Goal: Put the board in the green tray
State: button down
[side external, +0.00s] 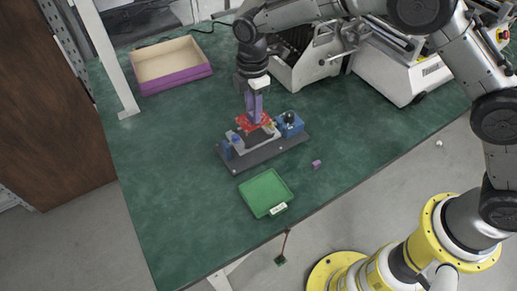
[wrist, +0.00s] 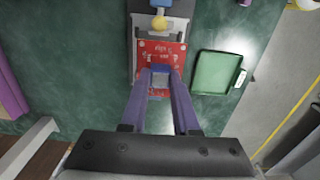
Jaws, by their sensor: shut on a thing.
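The board is a red flat plate with white markings (wrist: 160,53). In the side view the red board (side external: 244,122) shows at the fixture, partly hidden by my fingers. My gripper (side external: 255,118) points down with its purple fingers at the board; in the wrist view the fingertips (wrist: 160,72) are close together and shut on the board's near part. The board is over the grey fixture (side external: 262,155); I cannot tell whether it touches it. The green tray (side external: 264,192) lies empty in front of the fixture, and in the wrist view the tray (wrist: 215,72) is right of the board.
The fixture carries a blue block (side external: 291,124) at its right end. A purple-sided wooden box (side external: 172,66) stands at the back left. A small purple cube (side external: 316,164) lies right of the fixture. White machines (side external: 308,62) stand behind. The green table's left part is clear.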

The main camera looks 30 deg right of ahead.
jog(key=s+d+r, duration=0.1)
jog(key=s+d, duration=0.1)
jog(key=s, duration=1)
jog(key=s+d+r, duration=0.2)
jog(key=s, duration=1.1)
send_near(265, 193)
jog(key=shift+s+d+f, duration=0.3)
jog(key=shift+s+d, duration=0.05)
jog(key=shift+s, duration=0.05)
jog(key=shift+w+a+f, duration=0.3)
jog(key=shift+w+f, duration=0.1)
jog(key=shift+f, duration=1.7)
jog(key=shift+f, duration=0.1)
jog(key=c, duration=0.7)
grip_release()
jog(key=shift+o, duration=0.2)
